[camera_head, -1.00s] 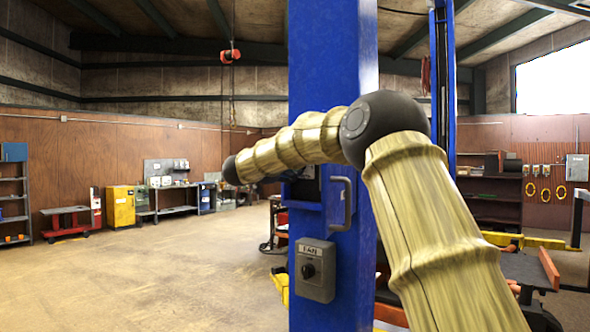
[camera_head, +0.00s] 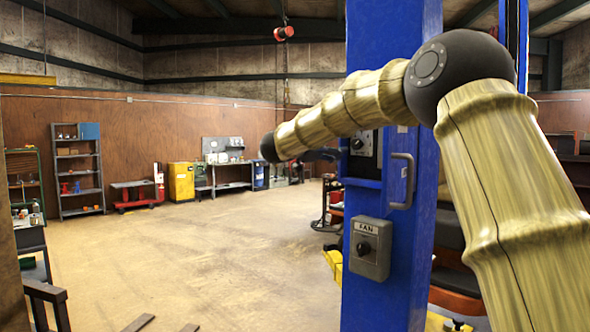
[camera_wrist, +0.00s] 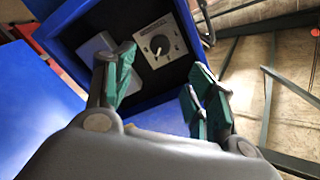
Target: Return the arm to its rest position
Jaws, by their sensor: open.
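My arm crosses in front of a blue post in the head view, bent at its dark elbow joint. My gripper (camera_head: 318,154) is small and dark there, just left of the post. In the wrist view my gripper (camera_wrist: 165,68) has its green-padded fingers spread, with nothing between them. Beyond them is a blue box with a dark recess, holding a pale dial panel (camera_wrist: 160,43) with a round knob. A dial panel (camera_head: 363,145) also shows on the post in the head view, partly behind my arm. I see no contact between the fingers and the panel.
The blue post (camera_head: 388,285) carries a grey FAN switch box (camera_head: 370,255) and a metal handle (camera_head: 402,180). A shelf rack (camera_head: 78,170), red cart (camera_head: 137,195) and yellow cabinet (camera_head: 181,182) stand along the far wall. The floor (camera_head: 220,255) left of the post is mostly open.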

